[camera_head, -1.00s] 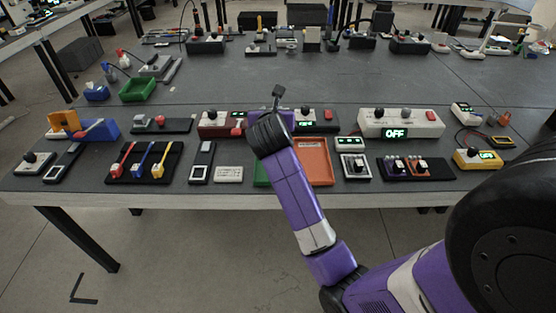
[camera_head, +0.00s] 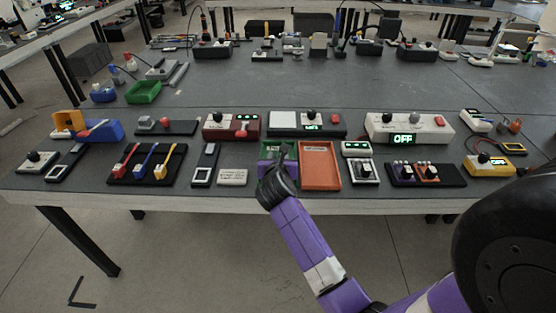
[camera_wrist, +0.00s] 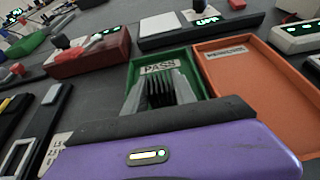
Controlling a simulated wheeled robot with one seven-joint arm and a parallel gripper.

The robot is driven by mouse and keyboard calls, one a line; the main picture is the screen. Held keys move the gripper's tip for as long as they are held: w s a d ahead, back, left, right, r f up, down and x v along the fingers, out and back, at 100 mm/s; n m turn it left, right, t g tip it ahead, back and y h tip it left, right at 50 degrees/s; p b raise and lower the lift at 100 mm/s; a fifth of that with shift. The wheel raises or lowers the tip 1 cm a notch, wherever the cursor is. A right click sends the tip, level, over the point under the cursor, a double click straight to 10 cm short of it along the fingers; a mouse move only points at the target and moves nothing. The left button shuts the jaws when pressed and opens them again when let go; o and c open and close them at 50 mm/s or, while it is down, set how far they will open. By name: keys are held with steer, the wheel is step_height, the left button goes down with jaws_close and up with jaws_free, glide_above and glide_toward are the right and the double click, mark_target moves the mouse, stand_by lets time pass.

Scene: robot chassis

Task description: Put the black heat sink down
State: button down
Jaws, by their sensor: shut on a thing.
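My gripper (camera_wrist: 160,98) is shut on the black heat sink (camera_wrist: 158,88), whose dark fins show between the fingers in the wrist view. The gripper and heat sink are over the green tray (camera_wrist: 198,64), which has a "PASS" label at its far end. In the head view my gripper (camera_head: 279,158) covers much of the green tray (camera_head: 291,150). I cannot tell whether the heat sink touches the tray floor.
An orange tray (camera_head: 320,165) stands directly right of the green one. Behind are a red device (camera_head: 231,128) and a black device with a white plate (camera_head: 306,124). A small labelled plate (camera_head: 233,177) and a black-and-white device (camera_head: 204,166) lie to the left.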

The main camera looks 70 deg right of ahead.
steer(key=shift+f, duration=0.25)
steer(key=shift+f, duration=0.15)
steer(key=c, duration=1)
jaws_free()
